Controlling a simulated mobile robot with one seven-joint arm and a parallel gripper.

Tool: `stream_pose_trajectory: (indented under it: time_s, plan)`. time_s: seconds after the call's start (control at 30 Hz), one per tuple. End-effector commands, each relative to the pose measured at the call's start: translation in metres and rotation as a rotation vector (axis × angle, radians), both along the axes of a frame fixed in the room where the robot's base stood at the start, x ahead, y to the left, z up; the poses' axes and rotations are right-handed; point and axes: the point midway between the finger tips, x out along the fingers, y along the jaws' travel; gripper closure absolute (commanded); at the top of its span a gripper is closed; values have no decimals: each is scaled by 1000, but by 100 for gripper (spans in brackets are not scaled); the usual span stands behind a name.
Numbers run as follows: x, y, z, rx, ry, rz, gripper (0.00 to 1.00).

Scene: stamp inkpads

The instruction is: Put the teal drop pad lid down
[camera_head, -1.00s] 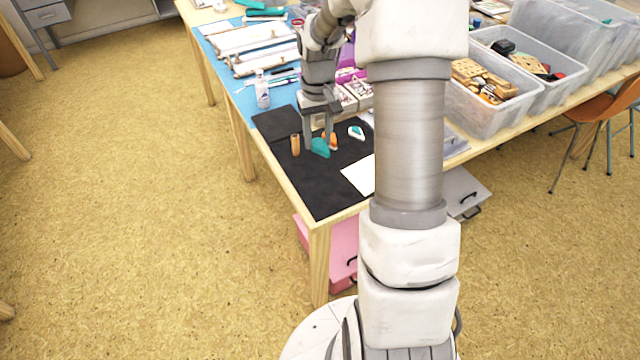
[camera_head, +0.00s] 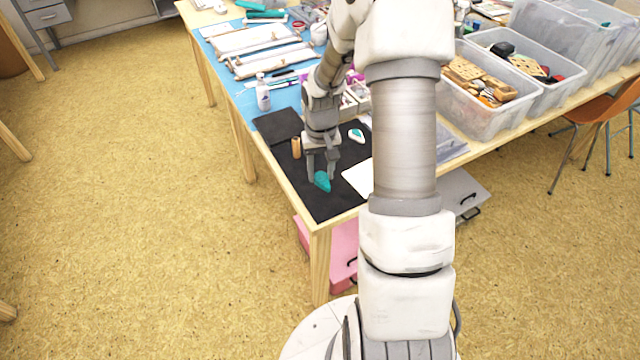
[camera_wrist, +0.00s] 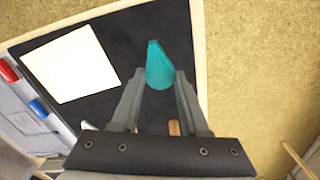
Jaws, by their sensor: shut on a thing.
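The teal drop pad lid (camera_head: 322,182) is a teardrop-shaped piece between the fingertips of my gripper (camera_head: 321,177). In the wrist view the lid (camera_wrist: 159,68) shows with its pointed end away from my gripper (camera_wrist: 158,84), whose fingers are shut on it. It is over the black mat (camera_head: 330,204), near the mat's front part. I cannot tell whether the lid touches the mat.
A brown wooden cylinder (camera_head: 296,147) stands on the mat left of my gripper. A white and teal drop-shaped piece (camera_head: 356,135) lies behind to the right. A white sheet (camera_head: 359,177) lies at right. The mat's front corner is clear.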

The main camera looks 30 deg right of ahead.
Motion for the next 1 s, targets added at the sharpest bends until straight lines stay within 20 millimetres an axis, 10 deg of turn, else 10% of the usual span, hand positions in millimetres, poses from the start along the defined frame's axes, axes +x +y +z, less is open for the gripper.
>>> stream_pose_trajectory:
  time_s: [0.77, 0.8, 1.0]
  plan:
    - [0, 3, -47, 0, 0, 0, 100]
    - [0, 3, -45, 0, 0, 0, 48]
    - [0, 3, -45, 0, 0, 0, 26]
